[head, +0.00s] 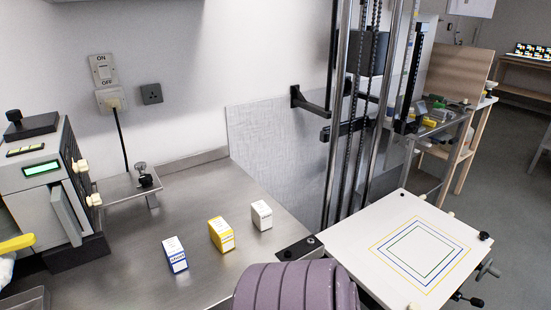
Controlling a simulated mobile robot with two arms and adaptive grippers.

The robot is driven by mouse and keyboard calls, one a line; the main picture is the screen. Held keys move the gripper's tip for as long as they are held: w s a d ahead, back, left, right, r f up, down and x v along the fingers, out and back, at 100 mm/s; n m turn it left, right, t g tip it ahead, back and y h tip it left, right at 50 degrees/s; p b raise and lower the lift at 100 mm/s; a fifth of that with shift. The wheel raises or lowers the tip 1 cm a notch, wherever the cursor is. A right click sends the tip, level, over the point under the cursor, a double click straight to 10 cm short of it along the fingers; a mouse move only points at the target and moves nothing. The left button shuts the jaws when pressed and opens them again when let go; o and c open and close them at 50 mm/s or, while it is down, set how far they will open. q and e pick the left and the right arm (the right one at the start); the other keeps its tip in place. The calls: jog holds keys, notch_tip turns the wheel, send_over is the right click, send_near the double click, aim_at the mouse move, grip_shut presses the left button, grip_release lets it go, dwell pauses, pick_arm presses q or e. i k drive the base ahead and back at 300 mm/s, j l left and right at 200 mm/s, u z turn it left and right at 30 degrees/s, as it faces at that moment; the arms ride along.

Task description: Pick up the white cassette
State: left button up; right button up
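The white cassette (261,215) looks like a small box with a white top and greyish sides. It stands on the steel bench as the rightmost of three small boxes in a diagonal row. A yellow box (221,234) stands just left of it and a blue-and-white box (175,254) further left and nearer. The boxes stand apart from one another, and nothing touches the white one. Neither of my grippers shows in the head view.
A grey device with a green display (42,168) stands at the left. A raised metal shelf (125,188) is behind the boxes. A white board with coloured squares (345,236) and upright metal columns (331,130) are at the right. The steel around the boxes is clear.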

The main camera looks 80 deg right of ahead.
aim_at(262, 216)
jog(key=z, duration=2.4)
